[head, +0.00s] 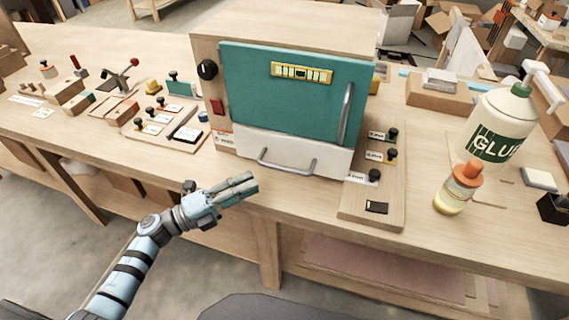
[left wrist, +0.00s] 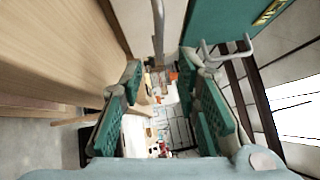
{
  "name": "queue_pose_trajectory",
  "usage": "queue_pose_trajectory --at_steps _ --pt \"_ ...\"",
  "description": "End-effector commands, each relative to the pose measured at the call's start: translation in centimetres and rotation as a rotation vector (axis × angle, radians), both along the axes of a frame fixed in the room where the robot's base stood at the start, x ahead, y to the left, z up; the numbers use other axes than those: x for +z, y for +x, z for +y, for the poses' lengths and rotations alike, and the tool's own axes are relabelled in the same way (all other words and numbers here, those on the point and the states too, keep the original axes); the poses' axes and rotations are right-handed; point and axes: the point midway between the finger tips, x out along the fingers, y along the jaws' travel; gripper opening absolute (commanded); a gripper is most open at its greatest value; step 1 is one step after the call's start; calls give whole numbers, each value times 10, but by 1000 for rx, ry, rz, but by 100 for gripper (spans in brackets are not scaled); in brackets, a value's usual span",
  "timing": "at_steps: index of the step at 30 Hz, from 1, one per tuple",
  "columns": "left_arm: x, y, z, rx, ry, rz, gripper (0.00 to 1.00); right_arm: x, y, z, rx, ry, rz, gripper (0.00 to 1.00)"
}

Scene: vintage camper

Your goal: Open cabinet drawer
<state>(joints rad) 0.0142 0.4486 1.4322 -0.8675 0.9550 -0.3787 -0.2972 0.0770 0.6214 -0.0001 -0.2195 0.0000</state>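The cabinet (head: 210,50) is a wooden box on the workbench. It has a teal door (head: 295,100) with a vertical metal handle (head: 346,113). Below the door is a white drawer (head: 325,160) with a grey bar handle (head: 287,165). The drawer front looks flush, so it appears shut. My left gripper (head: 248,188) is in front of the bench's front edge, left of and below the drawer handle, and apart from it. In the left wrist view its green-padded fingers (left wrist: 167,85) are spread and empty, with a grey bar handle (left wrist: 158,32) ahead. My right gripper is not in view.
A board with several black knobs (head: 378,190) sits right of the cabinet. A glue bottle (head: 497,125) and an orange-capped jar (head: 458,190) stand further right. Switch panels (head: 165,130) lie to the left. The bench front edge (head: 230,205) runs close to my left gripper.

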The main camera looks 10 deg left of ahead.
Motion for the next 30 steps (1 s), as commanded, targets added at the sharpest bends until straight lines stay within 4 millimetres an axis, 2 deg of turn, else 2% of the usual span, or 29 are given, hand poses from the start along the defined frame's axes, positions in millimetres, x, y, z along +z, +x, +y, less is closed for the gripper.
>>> queue_pose_trajectory --at_steps 1,4,10,15,22,23,28,30 --pt "7 10 -11 1 -7 -3 30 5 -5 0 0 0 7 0" --pt "11 28 -32 1 -5 -2 30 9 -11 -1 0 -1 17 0" --pt "15 55 -63 3 -4 0 30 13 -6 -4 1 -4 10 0" --pt "15 65 -74 5 -2 1 30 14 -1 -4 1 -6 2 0" --pt "15 66 -75 5 0 1 30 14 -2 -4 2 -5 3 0" --pt "15 66 -75 5 0 1 28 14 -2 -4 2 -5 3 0" --pt "15 65 -75 5 0 1 1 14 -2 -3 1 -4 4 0" --pt "15 65 -75 5 0 1 0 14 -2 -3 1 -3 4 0"
